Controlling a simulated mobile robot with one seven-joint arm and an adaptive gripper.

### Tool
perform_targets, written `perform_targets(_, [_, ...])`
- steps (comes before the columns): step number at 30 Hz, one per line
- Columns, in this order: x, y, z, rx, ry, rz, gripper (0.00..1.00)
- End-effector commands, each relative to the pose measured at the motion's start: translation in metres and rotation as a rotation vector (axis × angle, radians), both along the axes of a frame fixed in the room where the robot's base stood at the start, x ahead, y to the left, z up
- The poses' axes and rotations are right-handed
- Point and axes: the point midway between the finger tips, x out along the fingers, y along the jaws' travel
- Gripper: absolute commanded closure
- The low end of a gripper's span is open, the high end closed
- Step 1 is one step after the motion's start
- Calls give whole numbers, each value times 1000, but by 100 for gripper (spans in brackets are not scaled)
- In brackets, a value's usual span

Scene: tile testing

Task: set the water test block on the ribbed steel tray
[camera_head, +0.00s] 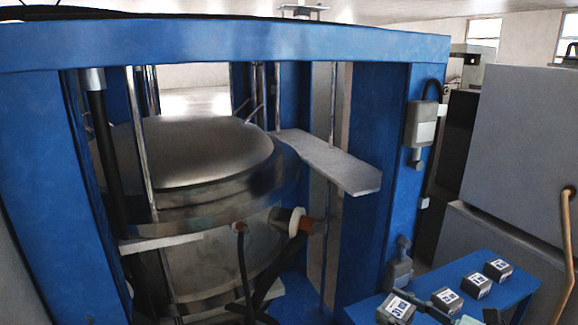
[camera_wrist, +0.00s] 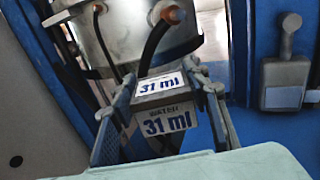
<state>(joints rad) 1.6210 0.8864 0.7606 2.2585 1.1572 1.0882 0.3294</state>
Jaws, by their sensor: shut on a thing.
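My gripper (camera_wrist: 160,80) is shut on a grey test block (camera_wrist: 162,100) in the wrist view. The block sits between the two blue-grey fingers. White labels on its top and near face read "31 ml", with "WATER" above on the near face. In the head view a labelled grey block (camera_head: 398,307) at the bottom edge seems to be this held block, with part of my gripper (camera_head: 425,306) beside it. I cannot make out a ribbed steel tray in either view.
Several other labelled grey blocks, such as this one (camera_head: 477,285), stand on a blue table (camera_head: 515,292) at the lower right. A large blue frame (camera_head: 230,45) surrounds a steel vessel (camera_head: 205,170) with hoses. A flat grey plate (camera_head: 330,162) juts out beside it. Grey cabinets stand at right.

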Motion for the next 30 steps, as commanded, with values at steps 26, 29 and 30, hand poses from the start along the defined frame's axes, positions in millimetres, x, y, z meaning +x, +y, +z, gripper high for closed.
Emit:
perform_targets(26, [61, 97, 50, 13, 9, 176, 99])
perform_targets(29, [61, 96, 65, 14, 8, 177, 99])
perform_targets(30, [61, 96, 71, 14, 9, 176, 99])
